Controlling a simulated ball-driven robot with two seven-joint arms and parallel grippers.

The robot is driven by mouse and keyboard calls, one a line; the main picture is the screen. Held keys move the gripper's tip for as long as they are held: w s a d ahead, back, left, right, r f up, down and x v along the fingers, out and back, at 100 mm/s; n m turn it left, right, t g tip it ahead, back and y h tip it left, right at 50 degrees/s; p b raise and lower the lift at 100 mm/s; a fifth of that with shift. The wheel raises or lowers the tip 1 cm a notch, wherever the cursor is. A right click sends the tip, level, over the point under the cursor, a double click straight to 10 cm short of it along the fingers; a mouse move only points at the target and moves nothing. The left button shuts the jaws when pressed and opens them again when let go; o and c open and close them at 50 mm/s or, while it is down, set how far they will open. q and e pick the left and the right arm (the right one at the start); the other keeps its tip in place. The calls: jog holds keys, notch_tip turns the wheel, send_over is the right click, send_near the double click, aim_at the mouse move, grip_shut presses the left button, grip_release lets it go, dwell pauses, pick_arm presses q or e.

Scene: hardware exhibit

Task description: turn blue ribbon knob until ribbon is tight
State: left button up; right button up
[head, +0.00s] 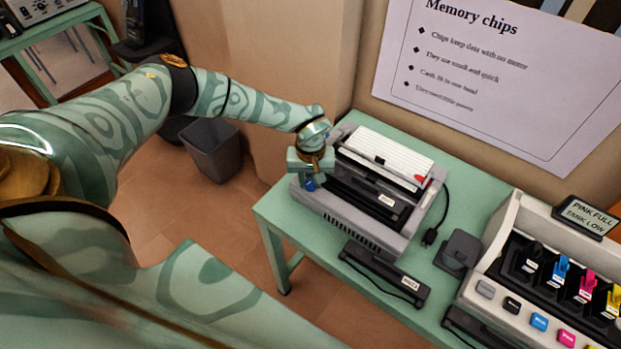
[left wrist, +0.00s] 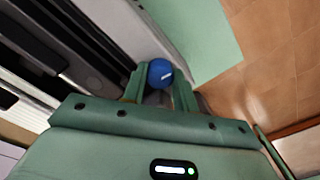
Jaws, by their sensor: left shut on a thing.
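The blue ribbon knob (left wrist: 160,72) sits between the two fingers of my left gripper (left wrist: 158,88) in the left wrist view. In the head view only a bit of the blue knob (head: 309,184) shows under my left gripper (head: 308,178), at the left end of the grey printer (head: 345,236). My left gripper is shut on the knob. The ribbon itself cannot be made out clearly; dark parts with a white label (head: 386,200) lie in the open printer. My right gripper is not in view.
The printer stands on a green table (head: 270,207). A black cartridge with a cable (head: 384,273) lies in front of it. A grey device (head: 459,250) and an ink tank printer (head: 510,290) stand to the right. A dark bin (head: 212,150) is on the floor.

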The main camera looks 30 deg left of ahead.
aim_at(310, 182)
pick_arm(q)
jog(key=o, duration=1)
jog(key=shift+w, duration=0.1)
jog(key=shift+c, duration=0.2)
notch_tip(310, 182, up, 16)
jog(key=p, duration=0.2)
jog(key=shift+r, duration=0.2)
